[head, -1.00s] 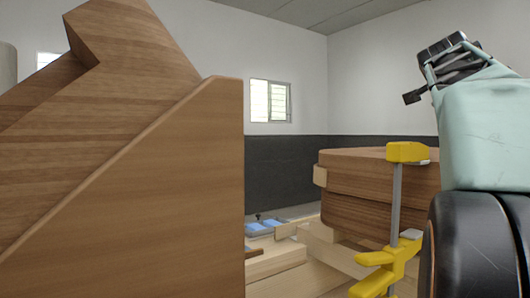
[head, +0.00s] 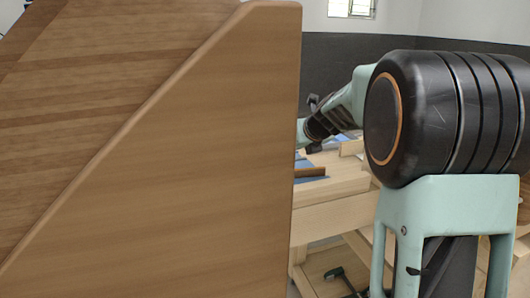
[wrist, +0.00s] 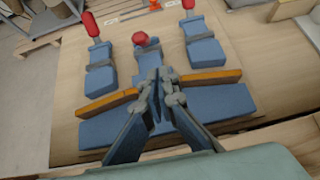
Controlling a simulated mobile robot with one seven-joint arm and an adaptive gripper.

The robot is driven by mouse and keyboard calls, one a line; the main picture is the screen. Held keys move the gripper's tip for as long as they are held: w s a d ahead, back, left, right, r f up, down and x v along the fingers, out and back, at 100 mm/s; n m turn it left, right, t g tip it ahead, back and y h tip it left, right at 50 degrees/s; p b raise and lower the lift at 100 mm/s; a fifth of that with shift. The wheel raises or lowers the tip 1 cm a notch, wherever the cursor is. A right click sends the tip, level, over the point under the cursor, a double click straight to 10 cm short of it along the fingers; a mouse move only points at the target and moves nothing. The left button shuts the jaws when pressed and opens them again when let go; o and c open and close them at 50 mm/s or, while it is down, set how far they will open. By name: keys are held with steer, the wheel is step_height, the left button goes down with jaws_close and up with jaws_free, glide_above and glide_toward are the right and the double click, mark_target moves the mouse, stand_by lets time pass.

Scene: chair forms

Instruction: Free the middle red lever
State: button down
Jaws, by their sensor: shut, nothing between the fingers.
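In the wrist view, the middle red lever (wrist: 146,40) shows as a short, foreshortened red end facing the camera, between the left red lever (wrist: 91,24) and the right red lever (wrist: 188,4). The two outer handles point away. Each belongs to a grey clamp on a blue block. A curved brown wooden strip (wrist: 208,77) crosses the blue fixture (wrist: 215,103) behind my gripper. My gripper (wrist: 161,78) is shut and empty, its tips just below the middle lever in the picture. Whether they touch the clamp cannot be told. The head view hides the levers.
In the head view, a large wooden panel (head: 190,150) fills the left and blocks much of the workbench (head: 335,185). A wooden block (wrist: 290,9) sits at the wrist view's upper right.

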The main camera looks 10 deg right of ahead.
mark_target(265, 156)
steer(key=shift+g+y, duration=0.3)
steer(key=w+a+f, duration=0.1)
steer(key=w+f, duration=0.1)
steer(key=f, duration=0.1)
steer(key=w+a+f, duration=0.1)
steer(key=w+f, duration=0.1)
steer(key=f, duration=0.1)
steer(key=w+a+f, duration=0.1)
steer(key=w+f, duration=0.1)
steer(key=f, duration=0.2)
steer(key=shift+w+a, duration=0.2)
steer(key=shift+w, duration=0.15)
steer(key=shift+w+a+r+p, duration=0.2)
steer(key=shift+w+r+p, duration=0.35)
steer(key=shift+w, duration=0.5)
steer(key=shift+w+a+r, duration=0.15)
steer(key=shift+w+r, duration=0.45)
steer(key=shift+w, duration=0.15)
steer(key=shift+r, duration=0.1)
